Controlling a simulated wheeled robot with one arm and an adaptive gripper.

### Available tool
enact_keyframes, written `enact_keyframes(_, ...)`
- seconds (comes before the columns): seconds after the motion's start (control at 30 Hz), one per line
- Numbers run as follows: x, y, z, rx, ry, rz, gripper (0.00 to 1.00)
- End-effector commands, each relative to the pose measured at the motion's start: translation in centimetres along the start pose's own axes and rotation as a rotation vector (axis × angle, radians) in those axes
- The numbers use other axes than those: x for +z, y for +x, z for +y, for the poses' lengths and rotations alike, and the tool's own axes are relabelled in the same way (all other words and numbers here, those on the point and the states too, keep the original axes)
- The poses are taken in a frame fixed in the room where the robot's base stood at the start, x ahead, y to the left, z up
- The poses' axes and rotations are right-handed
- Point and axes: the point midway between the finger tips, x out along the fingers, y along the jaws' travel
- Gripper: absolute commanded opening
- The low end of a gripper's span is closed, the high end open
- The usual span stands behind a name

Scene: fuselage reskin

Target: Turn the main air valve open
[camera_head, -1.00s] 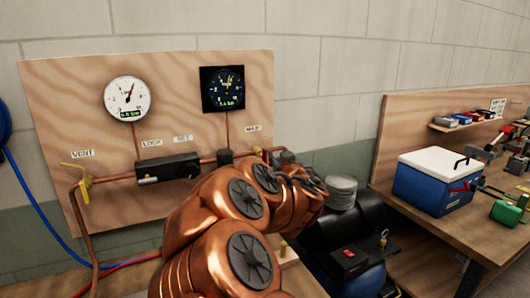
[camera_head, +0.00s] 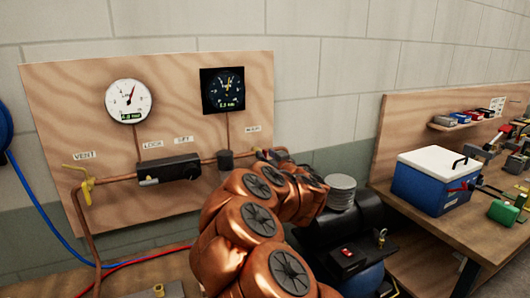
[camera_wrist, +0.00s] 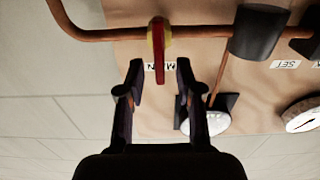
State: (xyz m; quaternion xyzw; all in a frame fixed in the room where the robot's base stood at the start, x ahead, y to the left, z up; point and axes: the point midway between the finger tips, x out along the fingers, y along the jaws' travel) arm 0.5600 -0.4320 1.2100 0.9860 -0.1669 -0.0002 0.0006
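The main air valve has a yellow body (camera_wrist: 151,40) with a red lever handle (camera_wrist: 159,62) on a copper pipe. In the wrist view, which is upside down, the lever points toward my gripper (camera_wrist: 158,72). My gripper's two dark fingers are spread, one on each side of the lever, with gaps visible on both sides. It is not closed on the lever. A label (camera_wrist: 162,66) lies behind the lever on the board. In the head view, my copper-coloured arm covers most of the valve, just below the label (camera_head: 253,129).
The plywood board (camera_head: 60,110) carries a white gauge (camera_head: 128,101), a dark gauge (camera_head: 222,91), a black lockout block (camera_head: 168,169) and a yellow vent valve (camera_head: 86,187). A dark compressor (camera_head: 360,215) and a bench with a blue cooler (camera_head: 437,183) stand at the right.

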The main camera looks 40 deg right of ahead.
Motion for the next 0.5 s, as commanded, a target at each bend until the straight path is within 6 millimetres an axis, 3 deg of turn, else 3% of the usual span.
enact_keyframes(0.2,0.0,1.6,0.0,-0.002,0.002,0.001,0.35)
enact_keyframes(0.5,0.1,1.8,0.0,0.000,0.002,0.000,0.35)
